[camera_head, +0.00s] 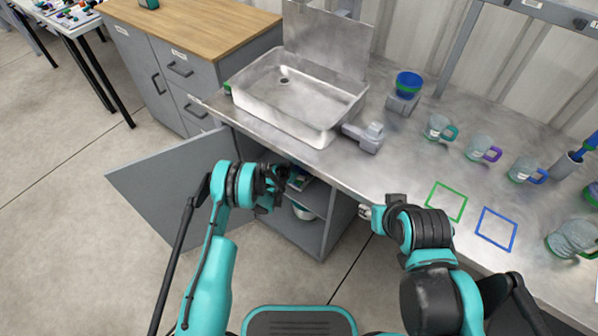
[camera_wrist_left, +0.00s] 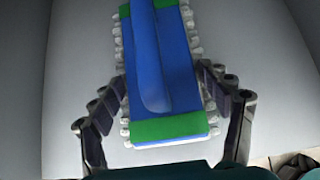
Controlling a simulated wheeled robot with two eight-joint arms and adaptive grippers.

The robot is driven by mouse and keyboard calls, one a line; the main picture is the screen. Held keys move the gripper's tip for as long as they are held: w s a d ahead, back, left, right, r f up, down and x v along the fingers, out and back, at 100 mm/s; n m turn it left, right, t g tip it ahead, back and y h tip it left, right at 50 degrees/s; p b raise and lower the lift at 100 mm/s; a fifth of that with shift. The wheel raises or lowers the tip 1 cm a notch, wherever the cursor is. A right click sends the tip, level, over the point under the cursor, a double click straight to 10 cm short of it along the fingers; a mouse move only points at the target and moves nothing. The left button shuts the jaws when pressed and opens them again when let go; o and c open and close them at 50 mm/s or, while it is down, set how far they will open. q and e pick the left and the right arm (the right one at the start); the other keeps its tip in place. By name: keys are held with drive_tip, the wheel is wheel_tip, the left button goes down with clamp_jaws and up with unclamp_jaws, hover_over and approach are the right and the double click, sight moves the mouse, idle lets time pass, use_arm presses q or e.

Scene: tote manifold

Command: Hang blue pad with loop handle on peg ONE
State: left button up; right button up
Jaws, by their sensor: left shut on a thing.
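The blue pad (camera_wrist_left: 176,68) fills the middle of the left wrist view, with green bands at its ends, a raised blue handle strip along it and pale bristly edges. My left gripper (camera_head: 280,184) is at the opening of the cabinet under the sink counter. In the left wrist view its fingers (camera_wrist_left: 163,105) lie on both sides of the pad and are shut on it. A small blue patch shows just beyond the fingers in the head view. My right gripper (camera_head: 372,212) is at the counter's front edge; its jaws are unclear. I cannot make out peg ONE.
The cabinet door (camera_head: 165,185) stands open on the left. A shelf and a pale bowl (camera_head: 303,212) show inside the cabinet. The sink (camera_head: 300,95) is above.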

use_arm(q)
drive_tip(key=shift+w+d+f, duration=0.1)
drive_tip(key=shift+w+f, duration=0.05)
drive_tip(key=shift+f, duration=0.15)
drive_tip(key=shift+w+f, duration=0.15)
drive_tip(key=o, duration=1.4)
drive_tip(key=shift+s+r, duration=0.2)
drive_tip(key=shift+r, duration=0.05)
drive_tip(key=shift+w+f, duration=0.1)
use_arm(e)
drive_tip(key=shift+w, duration=0.4)
use_arm(q)
drive_tip(key=p+v, duration=0.2)
drive_tip(key=v, duration=0.4)
drive_tip(key=shift+r+p, duration=0.2)
drive_tip(key=shift+p, duration=0.2)
drive_tip(key=shift+s+a+r, duration=0.3)
drive_tip(key=shift+s+r, duration=0.05)
drive_tip(key=shift+s, duration=0.1)
use_arm(e)
wheel_tip(320, 180, up, 3)
drive_tip(key=shift+f, duration=0.1)
